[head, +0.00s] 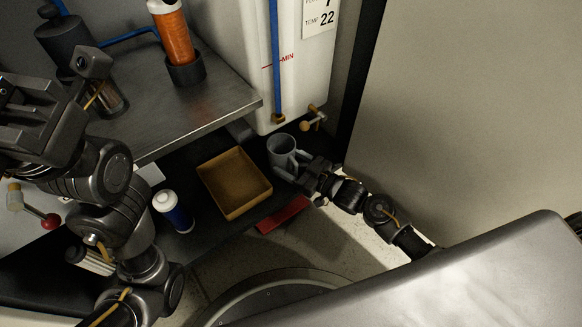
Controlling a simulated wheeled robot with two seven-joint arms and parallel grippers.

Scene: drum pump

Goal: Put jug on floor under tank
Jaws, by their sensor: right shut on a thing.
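The grey jug (283,152) is upright just below the white tank (297,75), near the tank's brass tap (313,118). My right gripper (299,171) is shut on the jug, at its handle side on the right. The fingers hide part of the handle. I cannot tell whether the jug's base touches the dark surface beneath it. My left gripper (36,122) is at the left edge, over the steel bench and away from the jug. Its fingers are too unclear to tell whether they are open.
A tan open tray (262,204) lies left of the jug on the dark surface. A red flat piece (283,215) lies in front of it, and a blue bottle with a white cap (178,217) stands further left. A steel bench (190,112) overhangs this area. A large panel stands at right.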

